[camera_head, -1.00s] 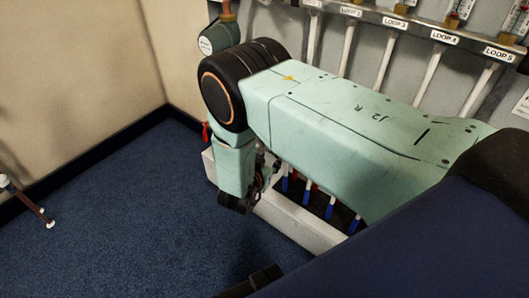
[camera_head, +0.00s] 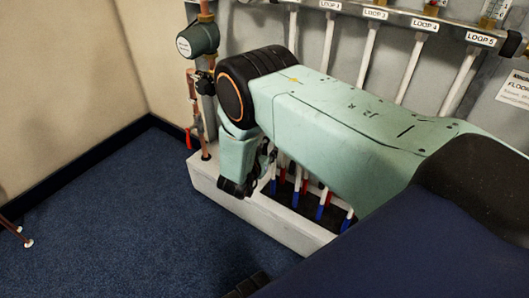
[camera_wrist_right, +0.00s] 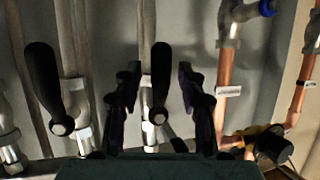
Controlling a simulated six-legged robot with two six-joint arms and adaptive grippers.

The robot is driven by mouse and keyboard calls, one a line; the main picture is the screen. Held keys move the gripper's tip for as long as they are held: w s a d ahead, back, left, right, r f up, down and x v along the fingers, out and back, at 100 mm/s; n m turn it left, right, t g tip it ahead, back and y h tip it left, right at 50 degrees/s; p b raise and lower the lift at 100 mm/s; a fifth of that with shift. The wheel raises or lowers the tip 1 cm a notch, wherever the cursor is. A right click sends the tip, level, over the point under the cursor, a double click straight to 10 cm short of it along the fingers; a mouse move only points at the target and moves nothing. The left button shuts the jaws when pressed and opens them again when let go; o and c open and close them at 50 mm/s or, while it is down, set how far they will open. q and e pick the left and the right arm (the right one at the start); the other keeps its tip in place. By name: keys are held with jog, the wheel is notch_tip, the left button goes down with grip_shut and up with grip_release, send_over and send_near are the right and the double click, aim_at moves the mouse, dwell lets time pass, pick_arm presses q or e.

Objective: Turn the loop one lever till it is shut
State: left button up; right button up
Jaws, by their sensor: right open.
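In the right wrist view, my right gripper (camera_wrist_right: 160,88) is open, with its two dark fingers on either side of a black lever (camera_wrist_right: 160,75). This lever stands upright in the picture on a metal valve, and it is the one nearest the copper pipes. I cannot see whether the fingers touch it. No label shows there, so I cannot confirm it is the loop one lever. A second black lever (camera_wrist_right: 43,80) stands to the left, slightly tilted. In the head view, my right arm hides the levers, and the gripper is mostly hidden.
The manifold's white base (camera_head: 270,220) stands on blue carpet (camera_head: 150,225). Blue-marked white pipes (camera_head: 322,205) rise from it. A copper pipe with a dark round fitting (camera_head: 197,40) stands at its left end. In the wrist view, copper pipes (camera_wrist_right: 225,75) run right of the gripper.

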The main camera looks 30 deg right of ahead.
grip_shut()
dwell(0.7)
